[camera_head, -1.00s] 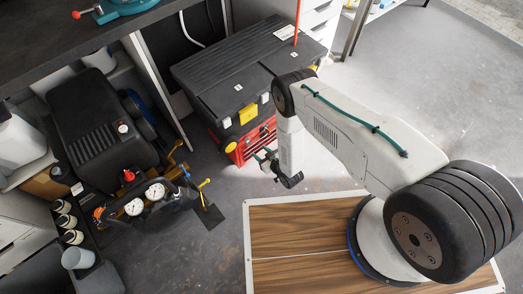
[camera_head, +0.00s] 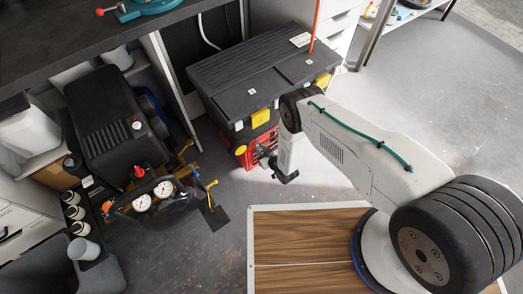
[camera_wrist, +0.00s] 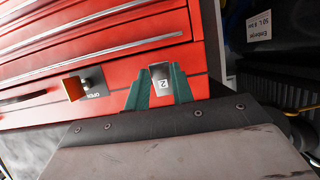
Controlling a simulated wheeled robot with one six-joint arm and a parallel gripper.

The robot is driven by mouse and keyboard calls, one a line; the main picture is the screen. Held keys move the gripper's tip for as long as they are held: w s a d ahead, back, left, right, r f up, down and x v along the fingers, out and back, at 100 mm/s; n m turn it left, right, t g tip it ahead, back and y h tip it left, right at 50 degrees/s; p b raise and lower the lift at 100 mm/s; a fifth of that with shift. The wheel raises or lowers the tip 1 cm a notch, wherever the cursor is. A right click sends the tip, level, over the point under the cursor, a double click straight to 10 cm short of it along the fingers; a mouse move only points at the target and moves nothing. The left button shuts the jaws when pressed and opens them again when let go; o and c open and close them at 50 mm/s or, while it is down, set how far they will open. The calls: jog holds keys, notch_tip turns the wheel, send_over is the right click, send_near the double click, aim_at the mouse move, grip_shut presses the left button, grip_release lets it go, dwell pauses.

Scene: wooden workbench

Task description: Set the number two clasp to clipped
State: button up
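A silver tag marked 2 (camera_wrist: 161,73) shows on the red chest front in the wrist view, between my two green fingertips. My gripper (camera_wrist: 161,88) is open, with one finger on each side of the tag; I cannot tell whether they touch it.
A black toolbox (camera_head: 245,75) with yellow latches (camera_head: 260,117) stands on the red chest. A compressor (camera_head: 110,125) with gauges stands left, under the dark bench (camera_head: 60,45). An orange-red pole (camera_head: 315,25) rises behind. The floor right of the chest is clear.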

jog(key=c, duration=0.3)
jog(key=shift+w+f+t+y, duration=0.2)
jog(key=shift+f+t+y, duration=0.05)
jog(key=shift+t+y, duration=0.3)
jog(key=o, duration=1)
jog(key=v, duration=0.7)
jog(key=shift+s+d+r, duration=0.1)
jog(key=shift+s+d, duration=0.05)
jog(key=shift+s, duration=0.15)
